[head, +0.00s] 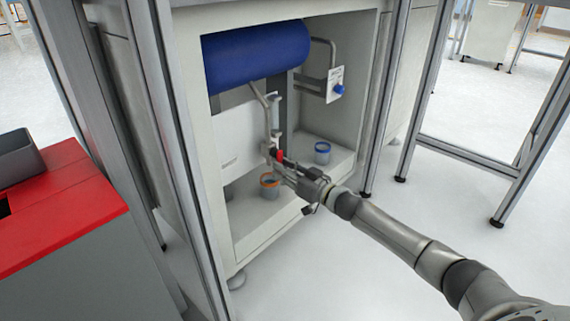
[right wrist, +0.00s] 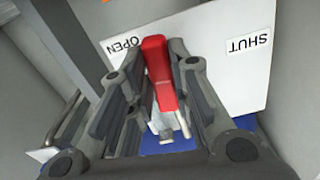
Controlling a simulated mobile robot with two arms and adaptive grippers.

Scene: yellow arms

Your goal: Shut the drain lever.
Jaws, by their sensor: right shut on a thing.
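The red drain lever (head: 279,155) is on the pipe inside the cabinet, below the blue tank (head: 255,55). My right gripper (head: 281,164) is at the lever. In the right wrist view, the red lever (right wrist: 158,75) stands between the two fingers of my right gripper (right wrist: 160,85), which are shut on it. Behind it is a white plate (right wrist: 205,70) with an OPEN label (right wrist: 124,46) and a SHUT label (right wrist: 247,44). The lever's tip is nearer the OPEN label. My left gripper is not in view.
An orange-rimmed cup (head: 269,188) stands on the cabinet floor below the lever. A blue-rimmed cup (head: 322,153) stands to the right. A panel with a blue knob (head: 339,90) is at the upper right. Metal frame posts (head: 165,110) flank the cabinet. A red-topped unit (head: 70,215) is at left.

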